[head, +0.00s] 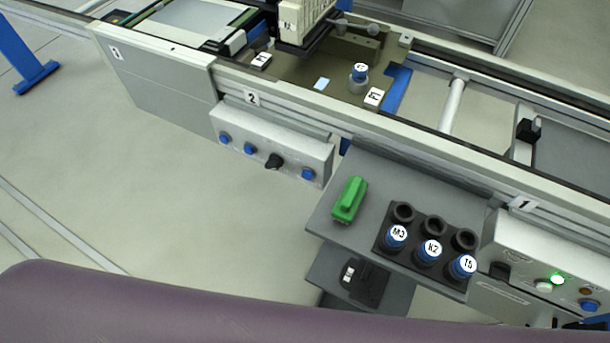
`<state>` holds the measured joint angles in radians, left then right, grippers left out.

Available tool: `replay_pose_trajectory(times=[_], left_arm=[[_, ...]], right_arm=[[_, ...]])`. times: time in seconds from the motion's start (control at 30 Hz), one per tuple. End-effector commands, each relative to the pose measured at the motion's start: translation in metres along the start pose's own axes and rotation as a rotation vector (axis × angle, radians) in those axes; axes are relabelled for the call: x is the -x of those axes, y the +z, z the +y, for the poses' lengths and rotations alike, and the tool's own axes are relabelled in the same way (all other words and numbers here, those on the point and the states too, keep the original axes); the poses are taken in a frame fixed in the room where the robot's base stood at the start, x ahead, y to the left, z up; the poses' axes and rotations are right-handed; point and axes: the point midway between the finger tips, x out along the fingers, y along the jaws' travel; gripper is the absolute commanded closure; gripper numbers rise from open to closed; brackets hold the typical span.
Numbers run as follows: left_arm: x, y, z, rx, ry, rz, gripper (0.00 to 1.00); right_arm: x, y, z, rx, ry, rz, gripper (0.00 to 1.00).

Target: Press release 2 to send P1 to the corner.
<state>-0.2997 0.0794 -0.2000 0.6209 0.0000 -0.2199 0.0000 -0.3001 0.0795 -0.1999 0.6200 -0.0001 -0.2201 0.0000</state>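A grey control box (240,127) is mounted on the conveyor's front rail below the label 2 (252,98). It carries several blue buttons, one of them at its right end (308,174), and a black knob (273,161). No marking that tells which button is the release is readable. An olive pallet (340,75) lies on the line behind this box. A white tag that seems to read P1 (374,97) is at its front right. A blue-topped piece (359,72) stands on it. Neither of my grippers is clearly in view.
A grey shelf (375,175) below the rail holds a green piece (349,199) and a black rack (385,243) with blue-capped pieces M3, K2 and T5. Box 1 (515,240) at right shows a lit green lamp (557,280).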

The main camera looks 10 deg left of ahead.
Motion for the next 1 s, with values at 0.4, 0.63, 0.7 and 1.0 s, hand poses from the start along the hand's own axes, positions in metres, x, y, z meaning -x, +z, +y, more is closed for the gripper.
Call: replay_pose_trajectory(times=[0.4, 0.63, 0.7, 1.0], left_arm=[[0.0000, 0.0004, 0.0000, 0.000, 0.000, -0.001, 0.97], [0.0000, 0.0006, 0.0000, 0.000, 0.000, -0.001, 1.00], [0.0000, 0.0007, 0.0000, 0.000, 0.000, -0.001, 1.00], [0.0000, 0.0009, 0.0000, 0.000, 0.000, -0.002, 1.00]], right_arm=[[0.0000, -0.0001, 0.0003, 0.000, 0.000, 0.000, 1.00], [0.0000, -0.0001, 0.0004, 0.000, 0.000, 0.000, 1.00], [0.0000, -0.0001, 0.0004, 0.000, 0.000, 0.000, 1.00], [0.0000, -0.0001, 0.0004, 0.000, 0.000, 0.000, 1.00]])
